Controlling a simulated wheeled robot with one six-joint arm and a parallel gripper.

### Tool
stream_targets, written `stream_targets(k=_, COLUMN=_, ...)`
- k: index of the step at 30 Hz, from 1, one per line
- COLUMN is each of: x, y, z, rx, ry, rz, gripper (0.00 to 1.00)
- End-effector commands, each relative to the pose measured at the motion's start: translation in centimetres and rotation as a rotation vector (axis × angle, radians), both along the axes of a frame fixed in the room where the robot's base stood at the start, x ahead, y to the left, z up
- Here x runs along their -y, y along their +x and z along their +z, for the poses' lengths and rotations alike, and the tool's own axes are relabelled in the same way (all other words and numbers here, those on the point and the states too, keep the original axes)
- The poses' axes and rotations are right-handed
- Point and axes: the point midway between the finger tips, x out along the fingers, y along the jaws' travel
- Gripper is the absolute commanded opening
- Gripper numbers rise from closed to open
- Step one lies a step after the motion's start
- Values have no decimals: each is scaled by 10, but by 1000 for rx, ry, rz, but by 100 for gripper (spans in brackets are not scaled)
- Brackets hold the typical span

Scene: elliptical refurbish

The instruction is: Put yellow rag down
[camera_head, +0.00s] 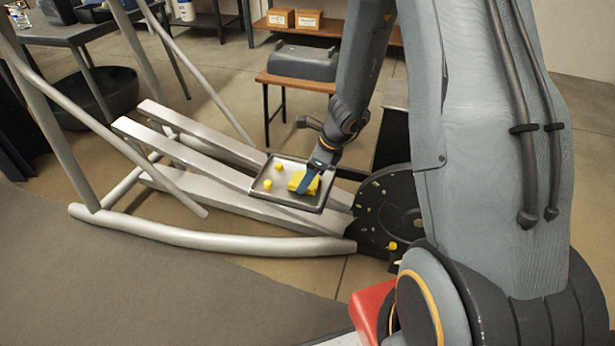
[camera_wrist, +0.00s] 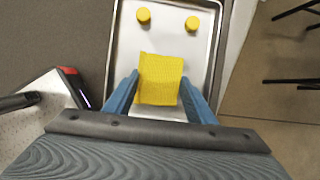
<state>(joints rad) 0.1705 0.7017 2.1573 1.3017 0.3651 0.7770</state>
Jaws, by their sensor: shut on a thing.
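The yellow rag (camera_wrist: 162,80) is between the two blue fingers of my gripper (camera_wrist: 160,92) in the wrist view. In the head view the rag (camera_head: 298,182) shows at the tip of my gripper (camera_head: 309,184), over a metal tray (camera_head: 262,192). The gripper is shut on the rag. The tray (camera_wrist: 126,48) lies under the rag in the wrist view. I cannot tell whether the rag touches the tray's floor.
Two small yellow round pieces, one on the left (camera_wrist: 143,15) and one on the right (camera_wrist: 192,23), are in the tray. The tray rests on the grey elliptical frame (camera_head: 225,205). A black disc (camera_head: 385,210) stands to its right. A workbench (camera_head: 75,30) is at back left.

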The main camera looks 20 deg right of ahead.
Motion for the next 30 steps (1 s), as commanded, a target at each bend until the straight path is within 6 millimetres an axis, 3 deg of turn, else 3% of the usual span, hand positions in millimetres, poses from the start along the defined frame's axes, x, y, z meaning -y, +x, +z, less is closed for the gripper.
stream_targets(k=1, x=0, y=0, z=-1, rx=0, ry=0, rz=0, gripper=53)
stream_targets(k=4, x=0, y=0, z=-1, rx=0, ry=0, rz=0, gripper=69)
stream_targets(k=16, x=0, y=0, z=4, rx=0, ry=0, rz=0, gripper=69)
stream_targets(k=30, x=28, y=-20, z=87, rx=2, ry=-1, rz=0, gripper=69)
